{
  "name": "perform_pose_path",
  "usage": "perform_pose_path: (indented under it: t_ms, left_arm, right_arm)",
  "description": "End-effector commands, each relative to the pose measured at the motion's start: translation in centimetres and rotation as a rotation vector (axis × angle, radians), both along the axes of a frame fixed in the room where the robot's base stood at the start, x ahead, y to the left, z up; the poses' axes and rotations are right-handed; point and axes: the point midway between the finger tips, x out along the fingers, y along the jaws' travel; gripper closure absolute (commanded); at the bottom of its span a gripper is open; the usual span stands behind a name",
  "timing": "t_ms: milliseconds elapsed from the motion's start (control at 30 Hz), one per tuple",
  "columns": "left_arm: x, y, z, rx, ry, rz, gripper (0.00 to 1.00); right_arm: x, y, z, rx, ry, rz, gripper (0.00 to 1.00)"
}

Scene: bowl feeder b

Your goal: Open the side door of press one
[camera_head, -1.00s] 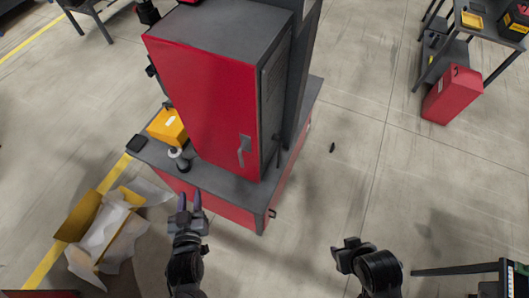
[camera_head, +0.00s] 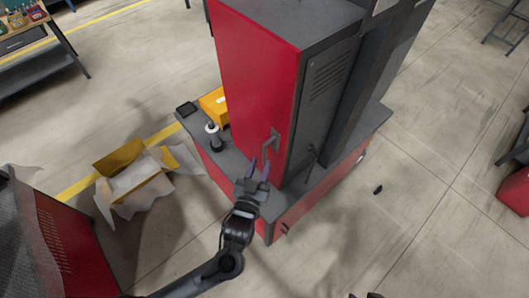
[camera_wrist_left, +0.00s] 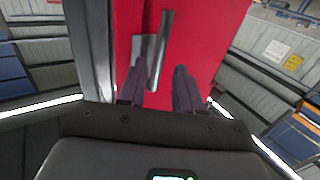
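The press cabinet stands at the centre of the head view, with a red side door (camera_head: 258,80) that looks closed. A metal handle (camera_head: 271,142) sits low on the door near its right edge. My left gripper (camera_head: 259,173) is just below and in front of the handle, fingers apart. In the left wrist view the handle (camera_wrist_left: 166,32) runs upright against the red door (camera_wrist_left: 215,35), and its lower part lies between the two open fingers (camera_wrist_left: 159,70). I cannot tell whether a finger touches it. Only dark tips of my right gripper (camera_head: 364,296) show at the bottom edge.
The cabinet stands on a dark-topped red base (camera_head: 334,190). A yellow box (camera_head: 214,103) and a small bottle-shaped item (camera_head: 213,135) sit left of the door. An open carton (camera_head: 140,185) lies on the floor at left. A red unit (camera_head: 65,240) stands at lower left. Floor at right is mostly clear.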

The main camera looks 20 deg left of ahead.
Motion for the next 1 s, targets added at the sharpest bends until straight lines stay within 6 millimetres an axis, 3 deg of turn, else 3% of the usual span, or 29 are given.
perform_pose_path:
  t_ms: [300,767,1000]
  left_arm:
    - [4.1,0.4,0.1,0.000,-0.001,-0.001,0.66]
    - [5.0,0.5,0.0,-0.001,0.001,-0.002,0.66]
    - [5.0,0.5,0.0,-0.001,0.001,-0.002,1.00]
  right_arm:
    - [0.0,-0.3,0.7,-0.013,0.000,0.006,0.57]
    - [0.0,-0.2,0.7,-0.005,0.000,0.002,0.57]
    - [0.0,0.0,0.7,-0.001,0.000,-0.001,0.57]
